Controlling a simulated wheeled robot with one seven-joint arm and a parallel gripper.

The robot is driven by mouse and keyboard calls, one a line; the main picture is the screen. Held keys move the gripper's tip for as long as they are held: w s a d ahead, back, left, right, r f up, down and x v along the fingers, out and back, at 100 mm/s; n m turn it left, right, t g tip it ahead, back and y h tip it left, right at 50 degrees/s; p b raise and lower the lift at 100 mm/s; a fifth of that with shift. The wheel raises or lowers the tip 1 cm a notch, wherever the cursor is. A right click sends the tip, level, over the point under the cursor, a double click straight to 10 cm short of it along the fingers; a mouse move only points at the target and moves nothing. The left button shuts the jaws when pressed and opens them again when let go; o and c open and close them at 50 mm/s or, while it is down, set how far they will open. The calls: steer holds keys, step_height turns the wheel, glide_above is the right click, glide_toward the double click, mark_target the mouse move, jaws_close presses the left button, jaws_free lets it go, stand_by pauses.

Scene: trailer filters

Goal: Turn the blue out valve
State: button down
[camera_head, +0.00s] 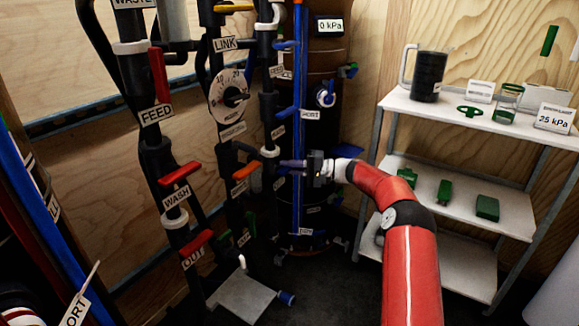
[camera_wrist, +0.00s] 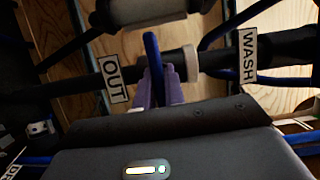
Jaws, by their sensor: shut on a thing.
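The blue out valve handle (camera_wrist: 151,48) shows in the wrist view as a blue lever on a dark pipe, between an OUT label (camera_wrist: 114,79) and a WASH label (camera_wrist: 248,55). My gripper (camera_wrist: 157,88) has its purple fingers shut on this lever, one finger on each side, with the lever's upper end sticking out beyond them. In the head view my gripper (camera_head: 288,163) reaches left from my red arm to the middle pipe column; the lever there is mostly hidden by the fingers.
Red-handled valves marked FEED (camera_head: 157,75), WASH (camera_head: 180,173) and OUT (camera_head: 196,242) stand on the left pipe. A white shelf (camera_head: 460,118) with green parts stands right of my arm.

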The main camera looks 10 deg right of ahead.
steer(key=shift+m, duration=0.3)
steer(key=c, duration=1.5)
jaws_free()
steer(key=shift+d, duration=0.15)
steer(key=v, duration=0.7)
steer(key=shift+s+d+f, duration=0.1)
steer(key=shift+s+d, duration=0.05)
steer(key=shift+d, duration=0.15)
steer(key=shift+a, duration=0.1)
